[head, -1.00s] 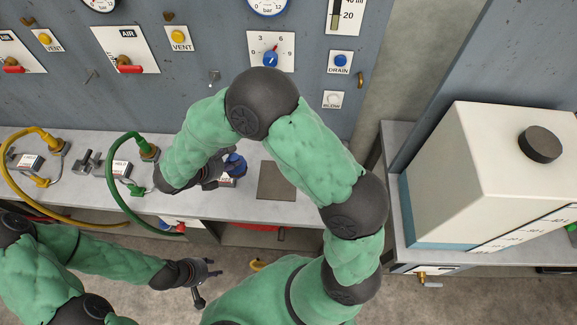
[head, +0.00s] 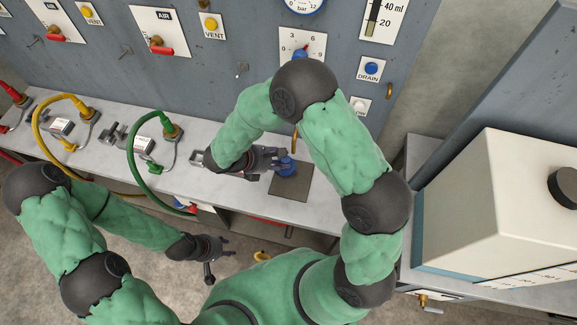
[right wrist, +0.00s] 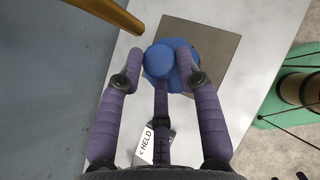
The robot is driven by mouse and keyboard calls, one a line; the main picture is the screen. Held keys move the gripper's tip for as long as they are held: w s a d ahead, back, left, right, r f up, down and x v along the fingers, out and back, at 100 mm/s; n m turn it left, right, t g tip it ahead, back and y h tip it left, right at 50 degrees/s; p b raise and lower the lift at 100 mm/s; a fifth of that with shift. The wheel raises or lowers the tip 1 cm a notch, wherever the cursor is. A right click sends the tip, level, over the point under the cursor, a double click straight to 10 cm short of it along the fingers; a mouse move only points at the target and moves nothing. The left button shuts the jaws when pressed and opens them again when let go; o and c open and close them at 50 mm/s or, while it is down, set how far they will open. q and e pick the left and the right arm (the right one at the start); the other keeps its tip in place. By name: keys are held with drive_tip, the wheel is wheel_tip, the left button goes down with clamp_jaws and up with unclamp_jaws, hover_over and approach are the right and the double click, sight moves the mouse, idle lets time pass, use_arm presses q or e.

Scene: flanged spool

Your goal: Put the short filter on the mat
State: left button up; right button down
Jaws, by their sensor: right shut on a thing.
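The short filter is a blue rounded piece (head: 287,168) between the fingers of my right gripper (head: 284,161). In the right wrist view the filter (right wrist: 160,62) sits between the fingertips of that gripper (right wrist: 160,68), which is shut on it. The dark square mat (head: 291,190) lies on the bench. The filter appears over the mat's back left part in the head view; I cannot tell whether it touches. The mat also shows in the right wrist view (right wrist: 220,45). My left gripper (head: 229,248) is open and empty, in front of the bench.
The grey bench (head: 340,205) is clear right of the mat. A green hose (head: 135,160) and a yellow hose (head: 40,125) loop over its left part. A gauge panel (head: 230,45) stands behind. A big white tank (head: 500,200) is at right. A HELD label (right wrist: 146,143) lies below the fingers.

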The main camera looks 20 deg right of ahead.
drive_tip(key=x, duration=0.4)
drive_tip(key=shift+f, duration=0.45)
wheel_tip(320, 180, down, 4)
drive_tip(key=shift+w+d+r+b, duration=0.15)
drive_tip(key=shift+r+b, duration=0.05)
drive_tip(key=shift+b, duration=0.4)
drive_tip(key=c, duration=0.8)
unclamp_jaws()
drive_tip(key=shift+c, duration=0.2)
drive_tip(key=shift+r, duration=0.1)
drive_tip(key=p+v, duration=0.1)
drive_tip(key=v, duration=1.1)
drive_tip(key=shift+p, duration=0.35)
